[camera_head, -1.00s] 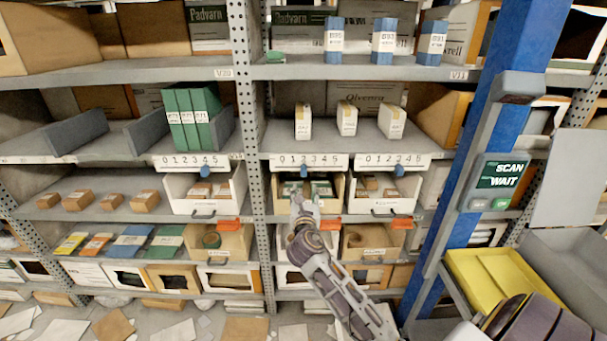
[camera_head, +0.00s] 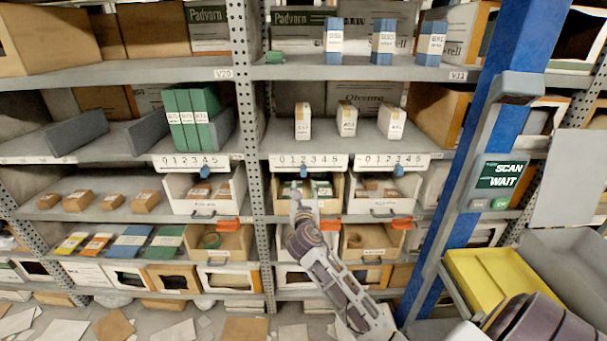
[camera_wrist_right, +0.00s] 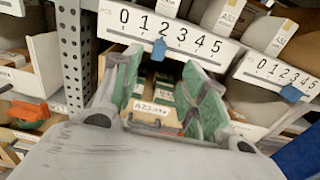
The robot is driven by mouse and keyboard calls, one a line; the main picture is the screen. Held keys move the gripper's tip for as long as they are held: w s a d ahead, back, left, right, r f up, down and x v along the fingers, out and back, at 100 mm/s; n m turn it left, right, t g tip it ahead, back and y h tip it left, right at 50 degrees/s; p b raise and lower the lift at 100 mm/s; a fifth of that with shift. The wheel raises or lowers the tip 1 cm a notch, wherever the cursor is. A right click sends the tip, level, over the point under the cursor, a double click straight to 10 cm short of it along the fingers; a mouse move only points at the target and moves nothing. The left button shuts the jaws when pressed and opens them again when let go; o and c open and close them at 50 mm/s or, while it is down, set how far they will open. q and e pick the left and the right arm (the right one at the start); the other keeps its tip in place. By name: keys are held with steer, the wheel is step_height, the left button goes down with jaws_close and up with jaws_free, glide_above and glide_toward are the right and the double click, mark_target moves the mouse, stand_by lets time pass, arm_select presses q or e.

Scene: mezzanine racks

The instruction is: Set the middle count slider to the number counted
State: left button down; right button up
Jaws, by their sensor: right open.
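The middle count slider is a blue tab (camera_head: 303,171) under the middle number strip (camera_head: 325,162), which reads 0 to 5. The tab sits by the 2; it also shows in the right wrist view (camera_wrist_right: 158,49). Below it is the middle bin (camera_head: 278,189) with several green-and-white packets (camera_wrist_right: 163,92). My right gripper (camera_head: 305,196) is in front of this bin, below the tab and apart from it. In the right wrist view its two fingers (camera_wrist_right: 165,88) are spread, with nothing held between them. My left gripper is out of view.
Similar strips and blue tabs stand to the left (camera_head: 205,171) and right (camera_head: 398,171). A perforated rack post (camera_head: 246,110) is close on the left. A blue post with a scan panel (camera_head: 502,174) and a yellow tray (camera_head: 490,283) are on the right.

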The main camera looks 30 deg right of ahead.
mark_target(303, 172)
steer(key=shift+p+x, duration=0.35)
steer(key=shift+x, duration=5.45)
jaws_close()
steer(key=shift+w, duration=0.1)
